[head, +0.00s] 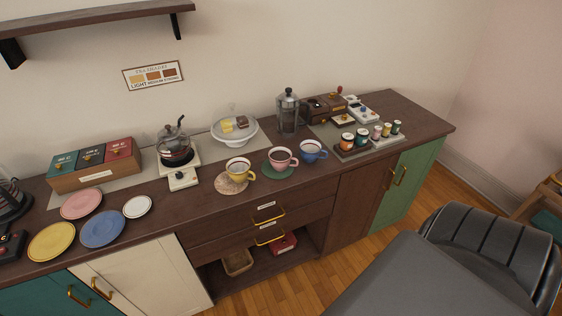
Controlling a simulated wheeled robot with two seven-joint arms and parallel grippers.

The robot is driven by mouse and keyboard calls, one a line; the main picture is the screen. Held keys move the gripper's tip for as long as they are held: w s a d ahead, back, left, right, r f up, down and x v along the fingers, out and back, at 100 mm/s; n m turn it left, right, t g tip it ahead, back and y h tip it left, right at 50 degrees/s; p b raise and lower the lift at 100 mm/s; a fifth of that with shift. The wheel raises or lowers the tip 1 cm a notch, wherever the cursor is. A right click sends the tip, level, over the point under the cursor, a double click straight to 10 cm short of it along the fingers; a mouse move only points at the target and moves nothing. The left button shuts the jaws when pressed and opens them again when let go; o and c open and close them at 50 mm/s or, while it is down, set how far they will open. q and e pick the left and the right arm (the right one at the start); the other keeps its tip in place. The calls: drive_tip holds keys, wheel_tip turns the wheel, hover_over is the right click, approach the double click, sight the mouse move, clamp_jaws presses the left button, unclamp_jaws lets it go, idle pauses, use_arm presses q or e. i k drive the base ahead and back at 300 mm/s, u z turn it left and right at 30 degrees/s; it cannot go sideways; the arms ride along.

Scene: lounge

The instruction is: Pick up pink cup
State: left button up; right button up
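The pink cup (282,163) stands upright on a round green coaster (268,172) near the front edge of the sideboard. It holds a dark drink and its handle points right. A yellow cup (238,174) on a beige patterned coaster (226,187) stands just to its left. A blue cup (309,155) stands close on its right, near the pink cup's handle. Neither of my grippers is in view.
A rack with several small jars (362,138) is to the right. A dark ribbed chair-like object (490,250) fills the lower right.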

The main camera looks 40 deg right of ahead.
sight(280, 157)
drive_tip(key=z, duration=3.2)
drive_tip(key=i, duration=2.55)
drive_tip(key=u, duration=2.65)
